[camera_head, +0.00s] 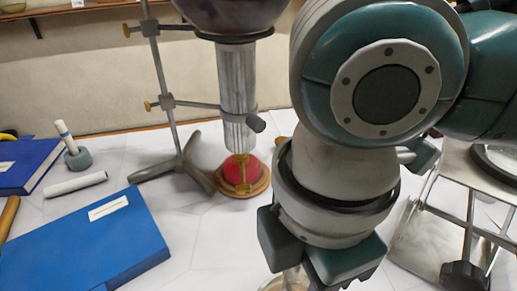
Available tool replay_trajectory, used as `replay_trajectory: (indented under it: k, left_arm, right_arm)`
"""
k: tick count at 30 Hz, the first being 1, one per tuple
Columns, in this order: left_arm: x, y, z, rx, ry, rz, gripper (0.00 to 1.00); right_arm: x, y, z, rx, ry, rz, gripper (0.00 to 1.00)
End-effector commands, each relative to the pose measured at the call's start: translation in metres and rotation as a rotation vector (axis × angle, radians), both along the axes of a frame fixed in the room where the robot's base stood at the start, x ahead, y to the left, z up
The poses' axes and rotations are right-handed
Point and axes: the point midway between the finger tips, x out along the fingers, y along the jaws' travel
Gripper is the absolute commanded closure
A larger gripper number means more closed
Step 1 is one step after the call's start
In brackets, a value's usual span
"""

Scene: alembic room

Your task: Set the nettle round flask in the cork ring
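My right arm comes in from the right, and its gripper (318,262) points down at the bottom centre. Its fingertips run off or are hidden, so I cannot tell how far it is open. A clear glass piece with a pale round rim (284,284) shows partly just below and beside the gripper, cut by the bottom edge. I cannot tell whether it is held or which vessel it is. A round brown stand (243,191) with a red body on it is under the metal tube. I cannot clearly make out the nettle flask or the cork ring. My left gripper is out of view.
A retort stand (180,170) with clamps holds a metal tube (237,90) and a large dark vessel (232,15). Blue books (85,250), a white cylinder (76,184) and a marker in a grey holder (77,159) lie left. A metal jack (435,235) stands right.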

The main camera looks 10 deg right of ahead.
Motion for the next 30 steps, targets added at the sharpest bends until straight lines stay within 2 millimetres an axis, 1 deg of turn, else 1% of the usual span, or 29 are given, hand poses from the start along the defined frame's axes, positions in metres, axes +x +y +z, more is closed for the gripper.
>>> replay_trajectory:
  k: [18, 30]
  left_arm:
    - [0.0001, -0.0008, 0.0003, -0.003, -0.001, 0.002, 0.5]
    - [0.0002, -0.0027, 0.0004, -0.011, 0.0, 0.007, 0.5]
  right_arm:
    - [-0.0002, 0.0005, -0.0068, 0.001, 0.0, 0.001, 1.0]
    - [0.0001, 0.0004, -0.0073, 0.001, -0.001, 0.001, 1.0]
